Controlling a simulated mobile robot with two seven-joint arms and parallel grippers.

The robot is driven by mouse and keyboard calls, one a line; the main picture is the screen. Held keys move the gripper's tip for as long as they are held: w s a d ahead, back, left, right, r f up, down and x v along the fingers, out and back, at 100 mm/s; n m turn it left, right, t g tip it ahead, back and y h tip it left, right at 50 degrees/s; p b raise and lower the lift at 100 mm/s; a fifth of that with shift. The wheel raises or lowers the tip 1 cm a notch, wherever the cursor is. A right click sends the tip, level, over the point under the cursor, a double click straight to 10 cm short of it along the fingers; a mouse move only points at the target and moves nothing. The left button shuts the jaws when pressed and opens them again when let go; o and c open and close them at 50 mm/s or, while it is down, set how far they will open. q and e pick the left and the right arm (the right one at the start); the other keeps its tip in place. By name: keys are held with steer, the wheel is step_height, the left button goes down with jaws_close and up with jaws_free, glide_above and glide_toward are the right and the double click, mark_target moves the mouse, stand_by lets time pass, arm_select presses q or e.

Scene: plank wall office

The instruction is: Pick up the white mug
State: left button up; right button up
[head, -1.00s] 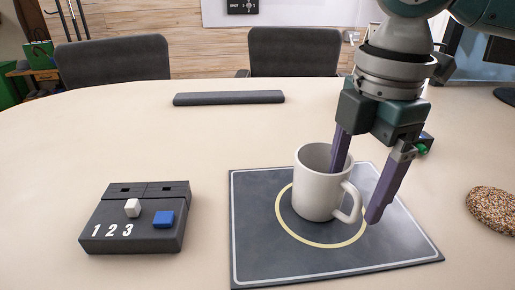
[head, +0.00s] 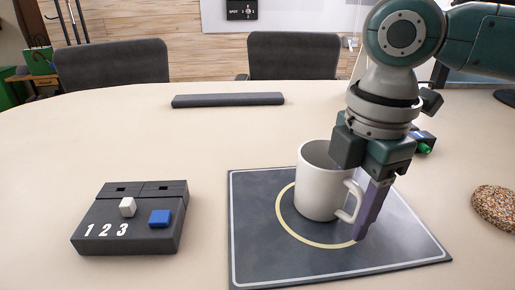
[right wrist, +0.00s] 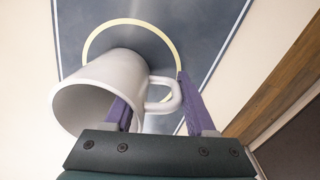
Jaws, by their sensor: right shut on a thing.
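The white mug (head: 318,188) stands upright on the dark mat (head: 262,262), inside its yellow ring, with its handle toward the right. My right gripper (head: 352,215) is lowered over the mug's right side and shut on it. One purple finger is hidden inside the mug and the other is outside, by the handle. In the right wrist view the mug (right wrist: 95,92) shows between mat and gripper (right wrist: 155,105), with one finger at its wall and the other beside the handle. My left gripper is not in view.
A black box (head: 130,220) with a white and a blue block and the digits 1 2 3 is at the left. A dark bar (head: 228,100) lies at the back. A brown speckled round thing (head: 495,208) is at the right edge. The table between is clear.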

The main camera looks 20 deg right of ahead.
jaws_close()
stand_by(0.5)
